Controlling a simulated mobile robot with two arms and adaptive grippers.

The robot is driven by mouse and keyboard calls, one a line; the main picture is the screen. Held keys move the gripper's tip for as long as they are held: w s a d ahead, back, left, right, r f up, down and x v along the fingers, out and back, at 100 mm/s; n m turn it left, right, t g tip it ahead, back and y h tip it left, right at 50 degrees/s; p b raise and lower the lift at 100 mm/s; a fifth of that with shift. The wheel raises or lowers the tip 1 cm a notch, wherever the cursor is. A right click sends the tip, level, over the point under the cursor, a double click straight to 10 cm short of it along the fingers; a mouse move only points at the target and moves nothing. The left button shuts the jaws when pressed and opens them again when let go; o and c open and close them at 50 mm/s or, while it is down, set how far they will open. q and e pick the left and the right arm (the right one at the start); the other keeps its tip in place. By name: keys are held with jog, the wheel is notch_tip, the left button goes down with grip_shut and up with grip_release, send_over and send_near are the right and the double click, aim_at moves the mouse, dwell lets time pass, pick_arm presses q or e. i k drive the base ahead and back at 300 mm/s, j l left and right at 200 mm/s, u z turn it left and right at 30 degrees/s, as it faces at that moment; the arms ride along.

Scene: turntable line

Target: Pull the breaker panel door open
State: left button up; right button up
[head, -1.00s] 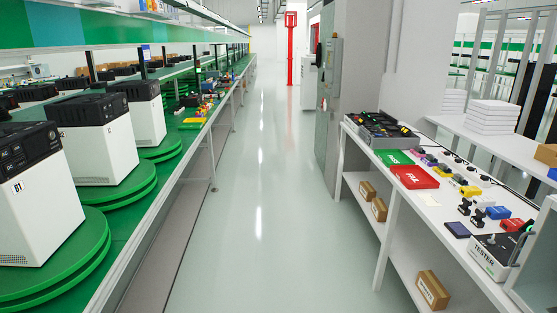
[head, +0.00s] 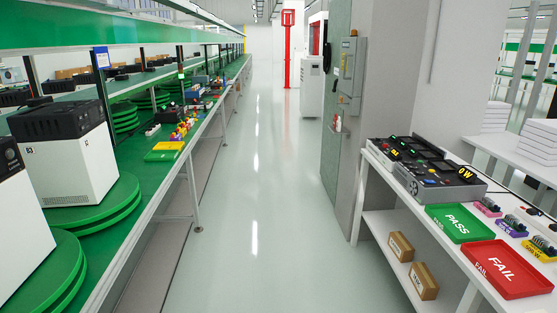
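A grey box that looks like the breaker panel (head: 351,66) is mounted on the side of the grey pillar, right of the aisle, at middle distance. I see it at a steep angle, and its door looks shut. A small label shows at its top. A smaller grey part sits just below it, and a small red and white item hangs lower on the pillar. The handle is too small to make out. Neither of my grippers is in view.
A white bench (head: 378,151) on the right holds a green PASS tray (head: 440,229), a red FAIL tray (head: 487,275) and a dark grey device. The green turntable line (head: 150,193) with white units runs along the left. The grey aisle floor (head: 268,190) between is clear.

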aim_at(348, 44)
jog(key=i, duration=2.15)
